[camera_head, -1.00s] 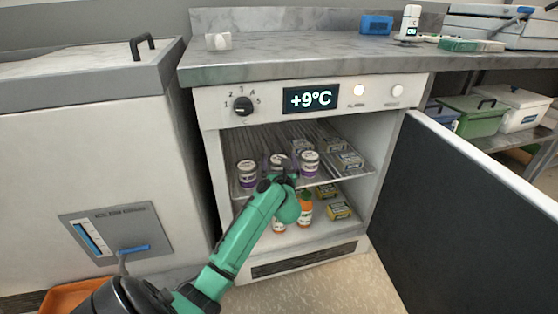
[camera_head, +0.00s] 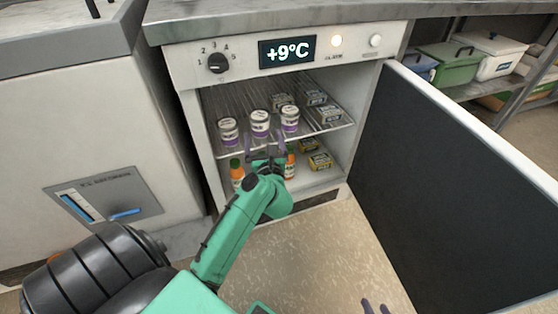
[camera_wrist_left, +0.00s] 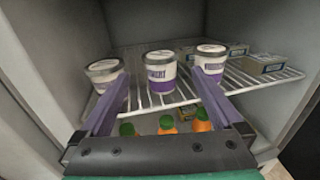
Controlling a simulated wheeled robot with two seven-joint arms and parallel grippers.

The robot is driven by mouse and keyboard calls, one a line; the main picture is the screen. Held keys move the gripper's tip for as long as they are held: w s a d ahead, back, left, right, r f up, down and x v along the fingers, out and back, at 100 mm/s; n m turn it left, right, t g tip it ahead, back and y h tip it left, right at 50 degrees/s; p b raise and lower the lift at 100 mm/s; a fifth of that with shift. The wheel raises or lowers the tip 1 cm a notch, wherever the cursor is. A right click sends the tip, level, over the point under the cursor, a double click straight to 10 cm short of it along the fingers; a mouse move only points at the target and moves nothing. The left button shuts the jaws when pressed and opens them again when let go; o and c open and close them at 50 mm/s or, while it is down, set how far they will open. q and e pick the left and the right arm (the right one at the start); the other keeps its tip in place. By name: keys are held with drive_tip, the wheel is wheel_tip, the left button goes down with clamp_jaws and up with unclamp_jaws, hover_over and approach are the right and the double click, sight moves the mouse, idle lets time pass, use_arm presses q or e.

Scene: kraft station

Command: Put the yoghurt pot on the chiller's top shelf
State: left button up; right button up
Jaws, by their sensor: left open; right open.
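Three white-and-purple yoghurt pots stand upright in a row on the chiller's wire top shelf (camera_head: 340,124): a left pot (camera_head: 228,131), a middle pot (camera_head: 260,123) and a right pot (camera_head: 290,118). My left gripper (camera_head: 265,143) is open and empty in front of the middle pot. In the left wrist view, its purple fingers (camera_wrist_left: 159,82) spread to either side of the middle pot (camera_wrist_left: 160,70), which appears beyond them. The left pot (camera_wrist_left: 104,72) and right pot (camera_wrist_left: 211,60) flank it. My right gripper (camera_head: 375,306) just shows at the bottom edge, open.
Boxes (camera_head: 317,98) sit on the top shelf's right side. Orange bottles with green caps (camera_head: 237,172) and yellow boxes (camera_head: 319,161) stand below. The chiller door (camera_head: 440,190) is wide open at right. A white ice cabinet (camera_head: 90,150) stands at left.

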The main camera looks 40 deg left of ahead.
use_arm(q)
drive_tip(key=s+d+f+m+t+h, duration=0.2)
drive_tip(key=d+f+m+h, duration=0.2)
drive_tip(key=d+m+h, duration=0.95)
drive_tip(key=s+d+f+m+t+h, duration=0.35)
drive_tip(key=d+m, duration=0.55)
drive_tip(key=m, duration=1.2)
drive_tip(key=s+d+f+m+g+h, duration=0.1)
drive_tip(key=s+d+f+m+g, duration=0.4)
drive_tip(key=s+f+m+g, duration=0.5)
wheel_tip(320, 180, down, 3)
drive_tip(key=s+m, duration=0.1)
drive_tip(key=m, duration=0.2)
drive_tip(key=shift+r, duration=0.2)
drive_tip(key=shift+w, duration=0.1)
